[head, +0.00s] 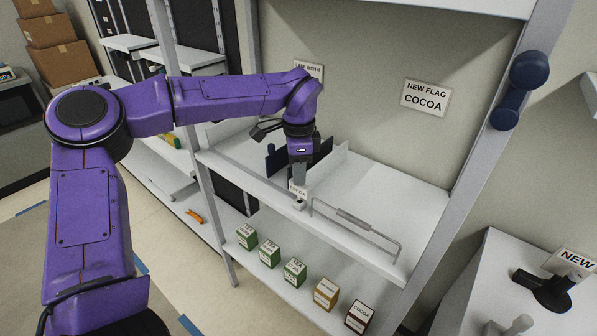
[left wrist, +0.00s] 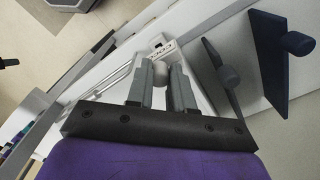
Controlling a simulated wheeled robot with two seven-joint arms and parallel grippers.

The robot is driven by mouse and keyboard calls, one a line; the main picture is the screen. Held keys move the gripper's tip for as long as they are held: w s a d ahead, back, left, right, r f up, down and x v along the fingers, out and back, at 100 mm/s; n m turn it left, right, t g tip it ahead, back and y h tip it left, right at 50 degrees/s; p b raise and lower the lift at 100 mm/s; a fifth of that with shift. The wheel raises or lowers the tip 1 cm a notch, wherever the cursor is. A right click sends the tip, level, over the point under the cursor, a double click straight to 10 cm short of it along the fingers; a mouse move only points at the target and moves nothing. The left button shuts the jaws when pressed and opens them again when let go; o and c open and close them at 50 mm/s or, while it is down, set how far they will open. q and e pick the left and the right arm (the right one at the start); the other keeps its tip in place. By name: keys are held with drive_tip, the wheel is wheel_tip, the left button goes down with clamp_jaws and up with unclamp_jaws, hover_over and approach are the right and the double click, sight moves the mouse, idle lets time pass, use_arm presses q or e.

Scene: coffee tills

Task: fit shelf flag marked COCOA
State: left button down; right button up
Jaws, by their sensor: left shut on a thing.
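My left gripper (head: 298,184) is shut on a small white shelf flag (head: 299,191) marked COCOA, at the front edge of the upper shelf (head: 375,190). In the left wrist view the fingers (left wrist: 164,75) close around a rounded grey piece, with the flag (left wrist: 162,46) just beyond their tips. I cannot tell whether the flag touches the shelf edge (head: 240,172). A wall sign (head: 425,98) reads NEW FLAG COCOA. My right gripper is not in view.
A grey wire rail (head: 358,222) stands along the shelf front, right of the gripper. Dark blue (left wrist: 268,58) and grey (left wrist: 221,76) upright dividers stand close behind it. Several small boxes, including a COCOA box (head: 359,316), line the lower shelf. The upper shelf's right part is clear.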

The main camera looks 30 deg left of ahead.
use_arm(q)
drive_tip(key=shift+f, duration=0.1)
drive_tip(key=shift+f+b, duration=1.05)
drive_tip(key=shift+b, duration=0.1)
drive_tip(key=shift+f, duration=0.1)
drive_tip(key=c, duration=0.9)
unclamp_jaws()
drive_tip(key=shift+s, duration=0.1)
